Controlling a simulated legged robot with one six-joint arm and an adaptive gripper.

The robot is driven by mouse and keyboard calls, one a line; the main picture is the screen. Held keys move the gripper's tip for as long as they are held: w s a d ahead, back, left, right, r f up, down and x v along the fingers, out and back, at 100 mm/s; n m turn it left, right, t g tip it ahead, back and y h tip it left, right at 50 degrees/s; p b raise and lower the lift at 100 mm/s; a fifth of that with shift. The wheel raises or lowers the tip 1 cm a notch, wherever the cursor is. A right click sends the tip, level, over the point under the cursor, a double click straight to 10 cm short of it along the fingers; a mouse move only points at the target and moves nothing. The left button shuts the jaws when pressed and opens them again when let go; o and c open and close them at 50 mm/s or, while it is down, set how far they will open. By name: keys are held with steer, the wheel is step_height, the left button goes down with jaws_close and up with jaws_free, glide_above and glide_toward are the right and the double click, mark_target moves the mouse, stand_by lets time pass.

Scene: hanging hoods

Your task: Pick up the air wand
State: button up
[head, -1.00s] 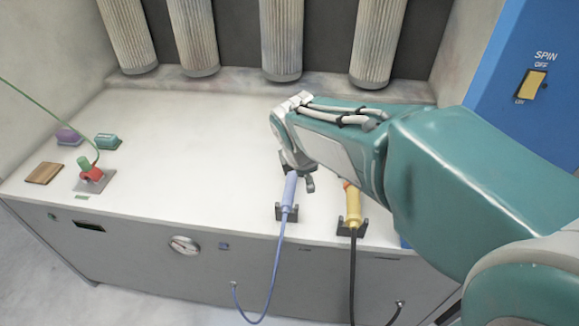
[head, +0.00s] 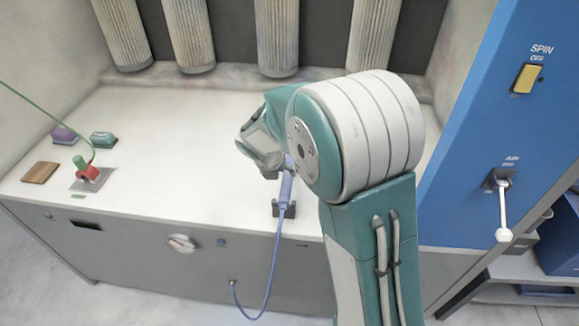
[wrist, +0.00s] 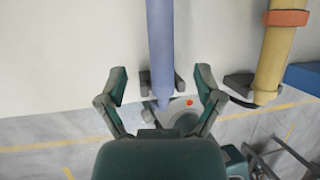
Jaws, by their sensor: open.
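A lavender-blue wand (head: 286,188) stands in a dark forked holder (head: 291,210) at the front edge of the white bench, with a blue hose hanging below it. A second, yellow wand (wrist: 275,50) with an orange band shows at the right in the wrist view; my arm hides it in the head view. I cannot tell from markings which is the air wand. My gripper (wrist: 161,82) is open and empty, its fingers on either side of the blue wand's line (wrist: 160,45). Whether it touches the wand is unclear. My arm hides the fingertips in the head view.
Ribbed filter cylinders (head: 188,35) hang above the bench's back. A red and green device (head: 88,172), small blocks (head: 103,139) and a wooden piece (head: 41,172) lie at left. A blue cabinet (head: 470,120) with a white lever (head: 503,215) stands at right. The bench's left middle is clear.

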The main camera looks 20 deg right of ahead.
mark_target(285, 184)
steer(key=x, duration=0.4)
steer(key=s+x, duration=0.1)
steer(key=x, duration=0.2)
steer(key=shift+a+f, duration=0.2)
steer(key=shift+c, duration=0.4)
jaws_close()
